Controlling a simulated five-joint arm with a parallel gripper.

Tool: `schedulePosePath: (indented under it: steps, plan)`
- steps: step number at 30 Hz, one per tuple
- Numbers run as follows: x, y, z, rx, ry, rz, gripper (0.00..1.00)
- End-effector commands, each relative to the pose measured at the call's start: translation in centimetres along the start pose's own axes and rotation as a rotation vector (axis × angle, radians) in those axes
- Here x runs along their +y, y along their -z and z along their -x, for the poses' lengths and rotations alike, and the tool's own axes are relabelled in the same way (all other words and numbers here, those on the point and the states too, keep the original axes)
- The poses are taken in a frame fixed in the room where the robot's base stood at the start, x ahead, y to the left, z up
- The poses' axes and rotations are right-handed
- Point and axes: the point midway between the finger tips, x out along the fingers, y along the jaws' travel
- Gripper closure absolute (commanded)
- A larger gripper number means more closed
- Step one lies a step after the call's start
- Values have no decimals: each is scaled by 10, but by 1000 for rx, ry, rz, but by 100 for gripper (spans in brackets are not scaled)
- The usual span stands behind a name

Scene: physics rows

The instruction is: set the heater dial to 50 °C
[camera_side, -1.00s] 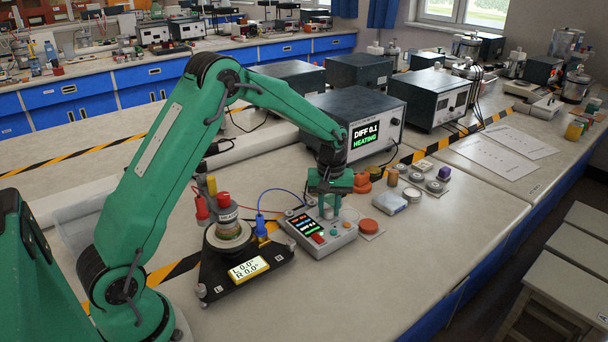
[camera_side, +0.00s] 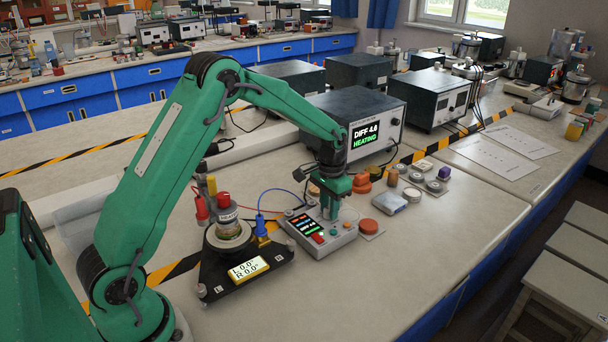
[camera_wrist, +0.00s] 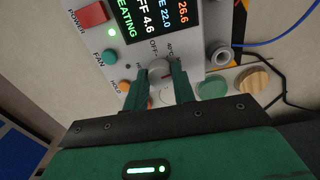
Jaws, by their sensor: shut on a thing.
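The heater control box (camera_side: 318,232) is a light grey panel on the bench below my gripper (camera_side: 331,212). In the wrist view my gripper (camera_wrist: 160,84) has its two green fingers either side of the pale heater dial (camera_wrist: 159,72), shut on it. "OFF" and "40°C" marks show beside the dial; the rest of its scale and its exact pointer position are hard to make out. The box's screen (camera_wrist: 155,17) shows HEATING, DIFF 4.6, 22.0 and 26.6. The large display (camera_side: 364,134) behind reads DIFF 4.6 HEATING.
The box carries a red power switch (camera_wrist: 93,15), a green fan button (camera_wrist: 110,57) and an orange hold button (camera_wrist: 124,87). A black stand with a yellow readout (camera_side: 248,269) stands at its left. Small pots and weights lie to its right. The front bench is clear.

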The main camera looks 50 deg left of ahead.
Motion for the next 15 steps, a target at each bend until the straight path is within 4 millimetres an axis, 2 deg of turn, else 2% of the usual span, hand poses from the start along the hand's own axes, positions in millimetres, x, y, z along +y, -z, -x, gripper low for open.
schedulePosePath:
  steps: [7,15]
  plan:
    - [0,0,2,1,0,-122,97]
    - [0,0,2,1,0,-163,97]
